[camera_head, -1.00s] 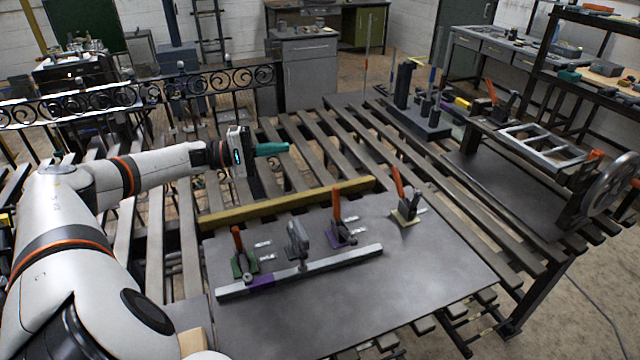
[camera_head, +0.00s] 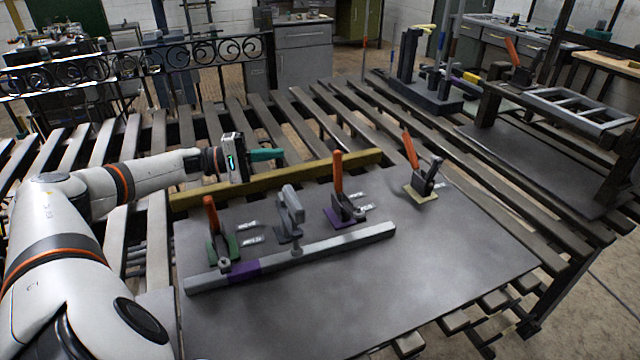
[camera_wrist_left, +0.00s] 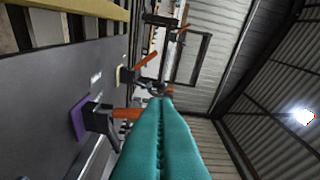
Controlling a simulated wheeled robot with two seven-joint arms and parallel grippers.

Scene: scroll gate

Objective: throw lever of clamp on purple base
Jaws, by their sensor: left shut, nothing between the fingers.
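The clamp (camera_head: 345,208) on the purple base (camera_head: 332,217) stands on the grey metal plate. Its orange lever (camera_head: 337,172) points up. In the left wrist view, the purple base (camera_wrist_left: 79,119) is left of my fingers and the orange lever (camera_wrist_left: 126,113) reaches toward them, partly close to their edge. My left gripper (camera_head: 280,154) has teal fingers, shut and empty, left of the lever beyond the yellow bar in the head view. The fingers (camera_wrist_left: 160,125) lie together in the wrist view. I see a gap to the lever in the head view. My right gripper is out of view.
A clamp on a green base (camera_head: 222,246), a grey clamp (camera_head: 291,212) and a clamp on a yellow base (camera_head: 421,192) share the plate (camera_head: 400,270). A metal bar with a purple band (camera_head: 300,254) runs in front. A yellow bar (camera_head: 275,178) lies behind.

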